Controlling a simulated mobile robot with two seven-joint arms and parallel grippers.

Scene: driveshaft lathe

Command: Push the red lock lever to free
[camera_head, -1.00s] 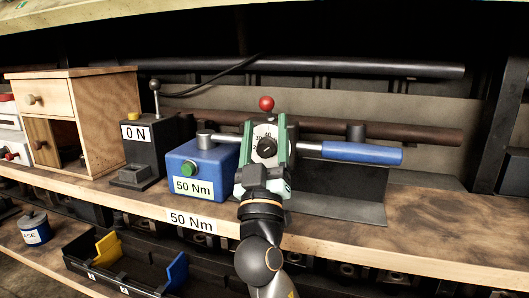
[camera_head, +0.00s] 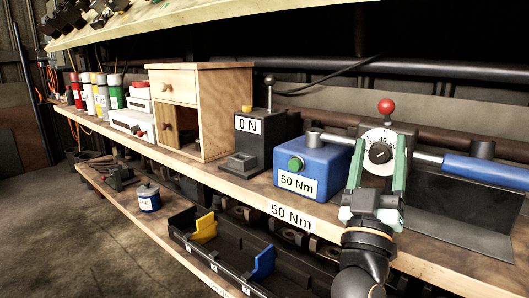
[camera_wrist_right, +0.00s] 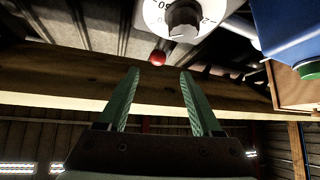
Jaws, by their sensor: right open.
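The red lock lever shows as a red ball knob (camera_head: 386,106) on a short stem. It stands upright above a round white dial (camera_head: 379,146) with a black knob, on a wrench lying across the bench. The red ball (camera_wrist_right: 157,58) also shows in the right wrist view, beyond the fingertips, beside the dial (camera_wrist_right: 185,18). My right gripper (camera_head: 382,150) is open, with its green fingers on either side of the dial in the head view. Nothing is between the fingers in the wrist view, and they look apart from the ball. My left gripper is not in view.
The wrench's blue handle (camera_head: 487,170) extends right. A blue box (camera_head: 312,168) labelled 50 Nm with a green button stands left of the dial. Further left are a dark 0 N block (camera_head: 262,140) with an upright lever, and a wooden cabinet (camera_head: 225,88). Yellow and blue dividers sit in a low tray.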

